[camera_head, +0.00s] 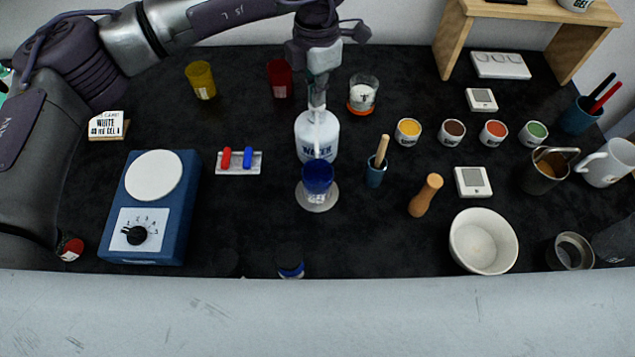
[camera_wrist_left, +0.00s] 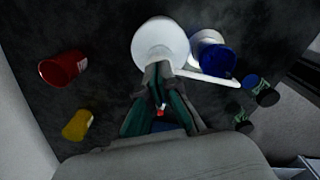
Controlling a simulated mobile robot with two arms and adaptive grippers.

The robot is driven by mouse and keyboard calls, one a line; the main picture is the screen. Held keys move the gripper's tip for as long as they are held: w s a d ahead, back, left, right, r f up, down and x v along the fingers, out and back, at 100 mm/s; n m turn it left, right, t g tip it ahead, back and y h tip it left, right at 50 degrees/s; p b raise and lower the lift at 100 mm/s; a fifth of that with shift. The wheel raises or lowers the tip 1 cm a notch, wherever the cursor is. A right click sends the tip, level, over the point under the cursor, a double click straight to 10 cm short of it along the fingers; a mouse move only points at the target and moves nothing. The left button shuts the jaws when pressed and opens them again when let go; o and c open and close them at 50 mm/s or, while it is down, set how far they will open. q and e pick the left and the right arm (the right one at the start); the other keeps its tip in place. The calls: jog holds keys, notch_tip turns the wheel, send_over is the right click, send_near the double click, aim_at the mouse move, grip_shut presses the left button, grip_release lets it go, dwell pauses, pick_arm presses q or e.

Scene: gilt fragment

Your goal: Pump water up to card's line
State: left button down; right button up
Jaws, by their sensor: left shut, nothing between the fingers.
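The white pump bottle (camera_head: 308,148) labelled WATER stands upright near the table's middle, and its body also shows in the left wrist view (camera_wrist_left: 158,40). Its white spout (camera_wrist_left: 210,79) points toward the blue cup (camera_wrist_left: 217,62). In the head view the blue cup (camera_head: 318,178) stands on a pale round disc (camera_head: 317,204) just in front of the bottle. My left gripper (camera_head: 317,106) is shut and empty, pointing down at the pump top; whether it touches cannot be told. The card (camera_head: 106,124) stands at the left with printed text, partly readable as WHITE and GEL. My right gripper is out of view.
A blue device with a dial (camera_head: 150,225) stands at the left, behind it yellow (camera_head: 200,80) and red cups (camera_head: 279,78). A glass (camera_head: 362,94) is close right of the gripper. A blue pot with a stick (camera_head: 376,172) and a white bowl (camera_head: 483,241) are to the right.

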pick_arm(q)
jog(key=shift+f, duration=0.35)
jog(key=shift+r, duration=0.15)
jog(key=shift+r+p, duration=0.45)
jog(key=shift+r, duration=1.2)
